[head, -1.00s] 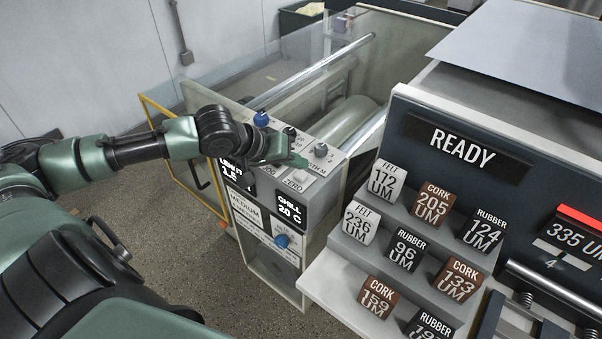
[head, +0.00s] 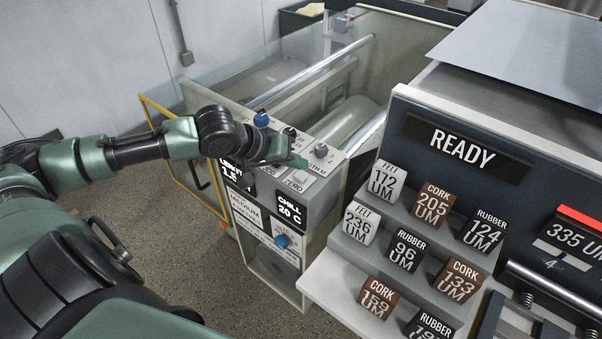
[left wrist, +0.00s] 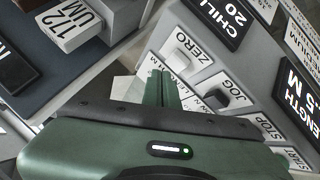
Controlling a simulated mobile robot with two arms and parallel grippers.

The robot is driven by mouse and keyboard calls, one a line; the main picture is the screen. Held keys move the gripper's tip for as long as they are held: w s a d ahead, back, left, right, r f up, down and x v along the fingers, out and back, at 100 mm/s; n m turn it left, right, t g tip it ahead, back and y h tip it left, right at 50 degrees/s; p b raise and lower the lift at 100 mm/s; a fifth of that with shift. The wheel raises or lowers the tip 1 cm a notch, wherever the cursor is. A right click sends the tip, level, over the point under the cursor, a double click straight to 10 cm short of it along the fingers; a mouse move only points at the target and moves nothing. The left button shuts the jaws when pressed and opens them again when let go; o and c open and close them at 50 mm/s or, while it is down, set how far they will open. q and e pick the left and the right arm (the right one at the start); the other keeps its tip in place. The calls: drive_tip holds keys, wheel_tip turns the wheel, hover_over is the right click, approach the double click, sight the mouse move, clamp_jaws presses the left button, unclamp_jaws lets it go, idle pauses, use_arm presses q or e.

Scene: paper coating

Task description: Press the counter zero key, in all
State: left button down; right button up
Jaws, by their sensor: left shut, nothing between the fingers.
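The machine's left-end control panel carries a ZERO label (head: 293,186), with a pale key (head: 299,178) beside it. My left gripper (head: 302,163) is shut and empty, its fingertips close over this key. My right gripper is not in view.
The dark JOG key (left wrist: 213,93) sits close to the fingers, with STOP (left wrist: 266,126) and START labels farther along. Knobs (head: 261,119) stand on the panel top. A stepped rack of labelled blocks (head: 404,250) and a READY display (head: 463,146) are at right.

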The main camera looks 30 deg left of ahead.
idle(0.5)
use_arm(q)
drive_tip(key=shift+f, duration=0.1)
drive_tip(key=shift+f, duration=0.3)
drive_tip(key=shift+f+p, duration=0.3)
drive_tip(key=shift+f, duration=0.2)
idle(0.6)
drive_tip(key=shift+r, duration=0.1)
drive_tip(key=shift+r+p, duration=0.8)
drive_tip(key=shift+p, duration=0.4)
drive_tip(key=shift+r, duration=0.1)
